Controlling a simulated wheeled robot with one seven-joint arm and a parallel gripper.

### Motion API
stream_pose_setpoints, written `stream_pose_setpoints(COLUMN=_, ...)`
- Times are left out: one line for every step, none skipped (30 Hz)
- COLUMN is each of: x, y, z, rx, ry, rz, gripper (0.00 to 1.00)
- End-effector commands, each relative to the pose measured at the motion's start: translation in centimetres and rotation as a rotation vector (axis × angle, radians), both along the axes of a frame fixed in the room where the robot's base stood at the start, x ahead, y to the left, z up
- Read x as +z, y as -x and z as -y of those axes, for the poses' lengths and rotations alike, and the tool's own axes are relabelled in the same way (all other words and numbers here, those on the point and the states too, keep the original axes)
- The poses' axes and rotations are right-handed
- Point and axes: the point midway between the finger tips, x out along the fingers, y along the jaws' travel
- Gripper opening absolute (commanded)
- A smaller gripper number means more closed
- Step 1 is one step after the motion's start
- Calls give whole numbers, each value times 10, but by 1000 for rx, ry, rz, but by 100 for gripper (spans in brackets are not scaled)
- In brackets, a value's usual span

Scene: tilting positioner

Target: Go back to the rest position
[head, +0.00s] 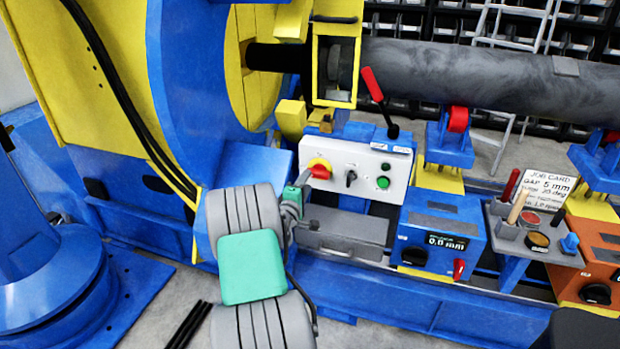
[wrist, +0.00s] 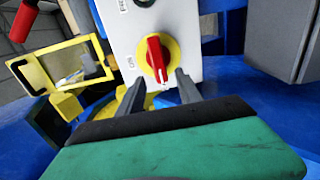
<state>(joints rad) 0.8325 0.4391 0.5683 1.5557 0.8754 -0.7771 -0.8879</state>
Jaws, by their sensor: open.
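My gripper (wrist: 168,88) is open, its two grey fingers apart in the wrist view. A red rotary switch (wrist: 155,55) on a yellow disc lies just beyond and between the fingertips; I cannot tell whether they touch it. In the head view my gripper (head: 303,190) is beside the same red switch (head: 320,168) at the left end of the white control panel (head: 355,172). My arm's grey and green links partly hide the gripper there.
A red-handled lever (head: 373,85) rises behind the panel. A grey box (head: 345,235) sits below it. A blue unit (head: 437,240) reading 0.0 mm stands to the right, beside a tool tray (head: 530,235) and an orange unit (head: 590,270). The blue and yellow positioner (head: 190,80) fills the left.

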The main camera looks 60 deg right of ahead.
Motion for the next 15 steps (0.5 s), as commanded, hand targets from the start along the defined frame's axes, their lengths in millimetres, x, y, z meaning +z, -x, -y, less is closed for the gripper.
stream_pose_setpoints(x=0, y=1, z=-11, rx=3, ry=1, rz=-1, gripper=42)
stream_pose_setpoints(x=-1, y=1, z=-16, rx=3, ry=-1, rz=-1, gripper=42)
stream_pose_setpoints(x=0, y=2, z=-22, rx=3, ry=0, rz=-1, gripper=42)
stream_pose_setpoints(x=0, y=3, z=-25, rx=2, ry=1, rz=0, gripper=42)
stream_pose_setpoints(x=0, y=4, z=-28, rx=1, ry=1, rz=0, gripper=42)
stream_pose_setpoints(x=0, y=5, z=-31, rx=1, ry=1, rz=-1, gripper=42)
stream_pose_setpoints(x=0, y=5, z=-32, rx=1, ry=1, rz=0, gripper=42)
stream_pose_setpoints(x=0, y=5, z=-32, rx=1, ry=1, rz=0, gripper=42)
stream_pose_setpoints(x=0, y=5, z=-32, rx=1, ry=1, rz=1, gripper=42)
stream_pose_setpoints(x=0, y=5, z=-32, rx=1, ry=1, rz=1, gripper=42)
stream_pose_setpoints(x=0, y=5, z=-32, rx=1, ry=1, rz=1, gripper=42)
stream_pose_setpoints(x=0, y=5, z=-32, rx=1, ry=1, rz=1, gripper=42)
stream_pose_setpoints(x=0, y=5, z=-32, rx=1, ry=1, rz=1, gripper=42)
stream_pose_setpoints(x=0, y=5, z=-32, rx=1, ry=1, rz=1, gripper=42)
stream_pose_setpoints(x=0, y=5, z=-32, rx=1, ry=1, rz=1, gripper=42)
